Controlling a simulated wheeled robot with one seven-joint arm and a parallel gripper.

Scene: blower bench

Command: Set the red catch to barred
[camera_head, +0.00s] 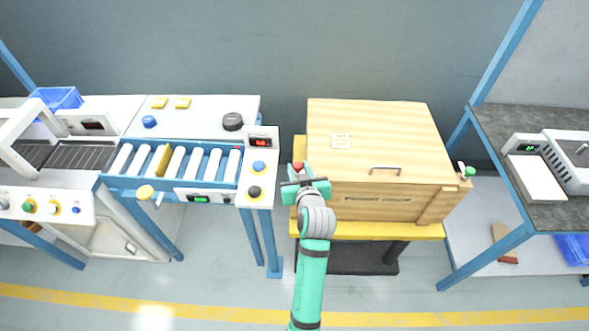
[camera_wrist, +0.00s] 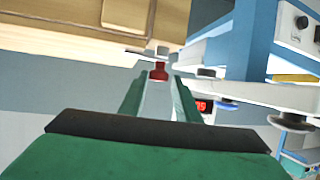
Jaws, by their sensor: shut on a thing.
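The red catch (camera_head: 298,165) is a small red knob at the left front corner of the wooden crate (camera_head: 385,197). It also shows in the wrist view (camera_wrist: 158,71) between the ends of my two fingers, on a thin metal piece beside the crate's wood. My gripper (camera_head: 301,181) is at that corner, and in the wrist view (camera_wrist: 159,82) its fingers are shut on the red catch. The gripper partly hides the catch in the head view, so its exact setting cannot be told. A green-knobbed catch (camera_head: 466,170) is at the crate's right front corner.
The crate stands on a yellow-topped stand (camera_head: 420,231), with a metal handle (camera_head: 385,169) on its lid. A roller conveyor bench (camera_head: 170,192) with knobs is close on the left. A dark worktop (camera_head: 500,125) is at the right.

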